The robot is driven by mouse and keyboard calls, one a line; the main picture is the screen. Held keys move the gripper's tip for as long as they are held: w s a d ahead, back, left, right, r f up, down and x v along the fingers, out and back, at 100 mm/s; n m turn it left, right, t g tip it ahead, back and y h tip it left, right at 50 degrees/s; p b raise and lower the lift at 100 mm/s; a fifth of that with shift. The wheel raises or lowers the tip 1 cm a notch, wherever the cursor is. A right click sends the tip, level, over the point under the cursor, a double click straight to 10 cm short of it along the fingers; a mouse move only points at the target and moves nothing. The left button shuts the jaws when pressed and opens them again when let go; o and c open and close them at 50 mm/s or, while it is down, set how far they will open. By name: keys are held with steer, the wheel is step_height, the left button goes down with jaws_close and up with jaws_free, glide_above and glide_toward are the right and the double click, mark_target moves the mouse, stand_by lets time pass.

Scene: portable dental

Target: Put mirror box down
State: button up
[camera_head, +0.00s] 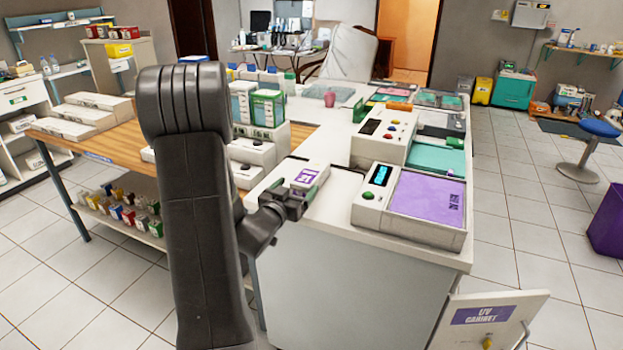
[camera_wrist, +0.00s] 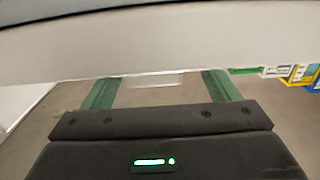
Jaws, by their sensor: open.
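A small white box with a purple label (camera_head: 309,175), which looks like the mirror box, is at the near left corner of the white counter (camera_head: 330,220) in the head view. My gripper (camera_head: 297,194) is right at its near side, low by the counter's edge. My gripper (camera_wrist: 160,88) is open in the wrist view, its two green fingers spread apart. A pale strip shows between the fingertips, and I cannot tell whether it is the box. The box's underside is hidden, so its contact with the counter is not clear.
A device with a purple top (camera_head: 427,202) stands right of the box on the counter. A device with coloured buttons (camera_head: 381,137) is behind it. Green and white cartons (camera_head: 268,108) stand behind my arm. A UV cabinet door (camera_head: 487,322) sticks out low in front.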

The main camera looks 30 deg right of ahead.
mark_target(308, 176)
steer(key=shift+s+d+r+p+x, duration=0.1)
steer(key=shift+p+x, duration=0.05)
steer(key=shift+x, duration=0.8)
steer(key=shift+s+d+r+p+x, duration=0.1)
steer(key=shift+p+x, duration=0.05)
steer(key=shift+x, duration=0.85)
steer(key=shift+s+d+r+p+x, duration=0.1)
steer(key=shift+p+x, duration=0.05)
steer(key=shift+x, duration=0.8)
steer(key=c, duration=1.4)
steer(key=shift+c, duration=0.2)
steer(key=shift+d+r+b, duration=0.1)
steer(key=shift+b, duration=0.25)
